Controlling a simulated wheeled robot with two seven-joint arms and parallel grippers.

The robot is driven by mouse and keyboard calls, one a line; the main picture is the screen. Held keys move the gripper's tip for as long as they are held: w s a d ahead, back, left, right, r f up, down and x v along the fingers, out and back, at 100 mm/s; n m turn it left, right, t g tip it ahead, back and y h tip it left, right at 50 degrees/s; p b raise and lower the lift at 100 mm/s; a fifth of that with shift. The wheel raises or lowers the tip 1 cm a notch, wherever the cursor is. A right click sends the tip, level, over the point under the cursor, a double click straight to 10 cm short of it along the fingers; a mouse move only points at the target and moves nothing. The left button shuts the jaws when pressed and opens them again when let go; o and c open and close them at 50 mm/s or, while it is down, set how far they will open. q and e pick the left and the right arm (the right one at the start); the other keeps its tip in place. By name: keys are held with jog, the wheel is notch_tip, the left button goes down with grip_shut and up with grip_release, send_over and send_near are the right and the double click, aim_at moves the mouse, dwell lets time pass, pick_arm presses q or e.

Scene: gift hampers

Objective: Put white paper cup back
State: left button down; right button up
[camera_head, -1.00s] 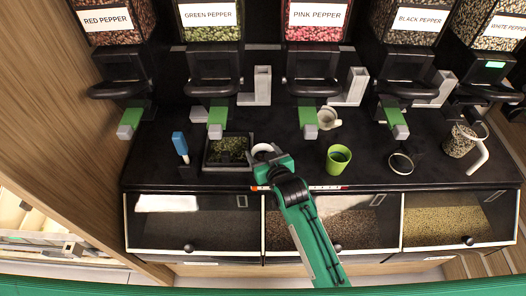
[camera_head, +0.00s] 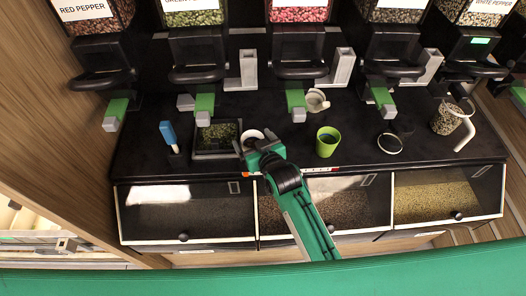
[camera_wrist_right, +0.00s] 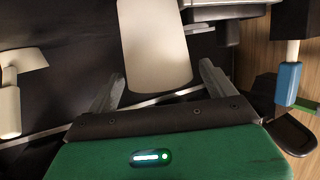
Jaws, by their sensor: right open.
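The white paper cup (camera_head: 252,135) stands on the black counter, just right of the black tray of green pepper (camera_head: 216,138). My right gripper (camera_head: 257,148) is at the near side of the cup and hides part of it. In the right wrist view the cup (camera_wrist_right: 155,45) is large and pale. The open jaws of my right gripper (camera_wrist_right: 160,85) lie on either side of the cup's near end, with gaps visible. My left gripper is not in view.
A green cup (camera_head: 327,142) stands to the right. A blue-handled tool (camera_head: 168,132) is at the left. A black ring-topped holder (camera_head: 390,143) and a glass jar (camera_head: 446,119) are farther right. Pepper dispensers (camera_head: 299,45) line the back. Glass-fronted bins (camera_head: 186,215) run along the front.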

jog(key=b+v, duration=0.1)
jog(key=v, duration=1)
jog(key=shift+b, duration=0.3)
jog(key=shift+d, duration=0.1)
